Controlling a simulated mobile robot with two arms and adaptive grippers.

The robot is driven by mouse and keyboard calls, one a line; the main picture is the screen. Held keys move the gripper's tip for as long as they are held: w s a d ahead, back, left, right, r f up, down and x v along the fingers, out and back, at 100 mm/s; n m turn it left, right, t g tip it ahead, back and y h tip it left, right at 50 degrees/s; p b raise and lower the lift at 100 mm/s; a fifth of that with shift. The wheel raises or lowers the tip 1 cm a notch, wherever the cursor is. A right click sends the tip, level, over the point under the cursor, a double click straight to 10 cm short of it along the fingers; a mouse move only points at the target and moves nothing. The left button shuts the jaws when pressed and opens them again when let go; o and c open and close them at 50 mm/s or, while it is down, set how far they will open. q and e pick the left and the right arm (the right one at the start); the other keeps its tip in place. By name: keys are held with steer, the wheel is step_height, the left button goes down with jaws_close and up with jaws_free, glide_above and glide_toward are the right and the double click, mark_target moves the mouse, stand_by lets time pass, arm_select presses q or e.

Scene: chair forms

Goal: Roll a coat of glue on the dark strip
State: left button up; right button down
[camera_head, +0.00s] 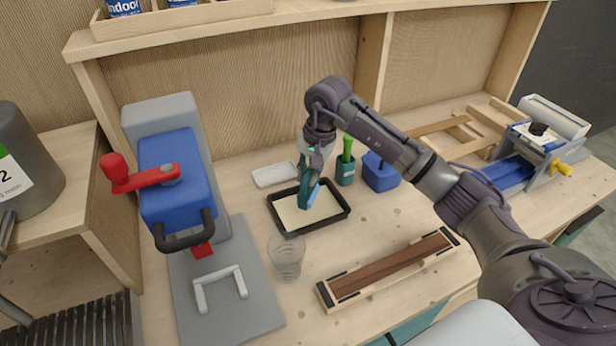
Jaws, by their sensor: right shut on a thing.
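The dark strip (392,266) is a reddish-brown board lying in a pale wooden form (326,296) with dark end pieces, at the front right of the bench. A black tray (345,212) with a cream layer of glue (298,217) lies behind it to the left. My right gripper (309,190) points down over the tray, shut on a small blue tool, apparently the glue roller (308,195). The tool's lower end is at or just above the glue; I cannot tell if it touches. The fingers hide part of it. My left gripper is out of view.
A clear cup (286,257) stands between the tray and a grey-blue press (180,190) with a red crank. Behind the tray are a white dish (273,174), a teal cup (345,170) with a green-handled tool, and a blue block (380,173). A clamp machine (530,150) stands right.

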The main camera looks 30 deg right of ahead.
steer(key=shift+r+p, duration=0.85)
steer(key=shift+r, duration=1.2)
steer(key=shift+f, duration=0.15)
